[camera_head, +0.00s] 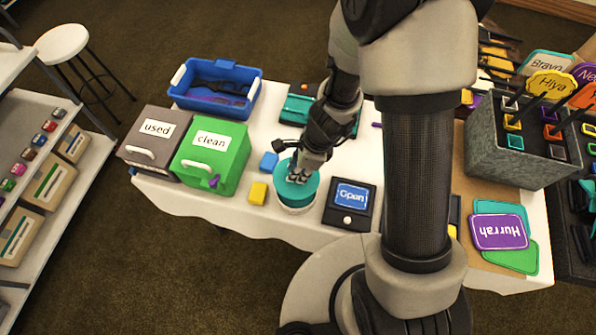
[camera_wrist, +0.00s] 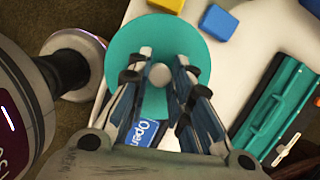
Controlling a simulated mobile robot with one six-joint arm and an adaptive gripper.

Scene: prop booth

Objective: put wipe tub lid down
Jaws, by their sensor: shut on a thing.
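The wipe tub lid (camera_head: 287,188) is a round teal disc with a pale knob at its centre. It also shows in the wrist view (camera_wrist: 122,52), where it hides what lies under it. My gripper (camera_head: 303,173) is over the lid, and its fingers (camera_wrist: 159,74) are shut on the lid's knob. The white wipe tub (camera_head: 295,208) is right below the lid at the table's front edge, mostly hidden by it. I cannot tell whether the lid rests on the tub's rim or hangs just above it.
A yellow block (camera_head: 258,193) and a blue block (camera_head: 268,161) lie left of the tub. The "Open" sign box (camera_head: 347,222) stands close on its right. The green "clean" bin (camera_head: 238,142) is farther left. Bare white table (camera_head: 341,158) shows behind the sign box.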

